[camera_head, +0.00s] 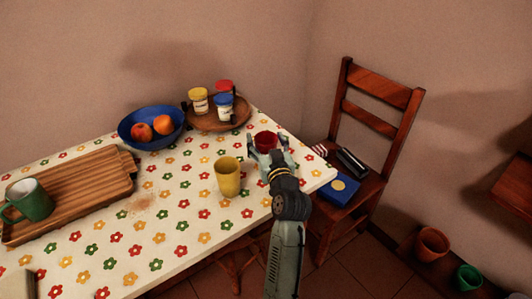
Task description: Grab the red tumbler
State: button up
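The red tumbler (265,138) stands upright near the right end of the table, on the flowered tablecloth. My gripper (267,147) reaches in from the front right with its fingers spread, one on each side of the tumbler. The fingers and wrist hide the tumbler's lower part. I cannot tell whether either finger touches it.
A yellow tumbler (228,178) stands close to the left of my gripper. A blue fruit bowl (126,131), a round wooden tray (207,124) with jars and a cutting board (75,205) with a green mug (32,203) are farther left. A chair (372,183) holding small items stands right.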

jog(key=c, duration=0.9)
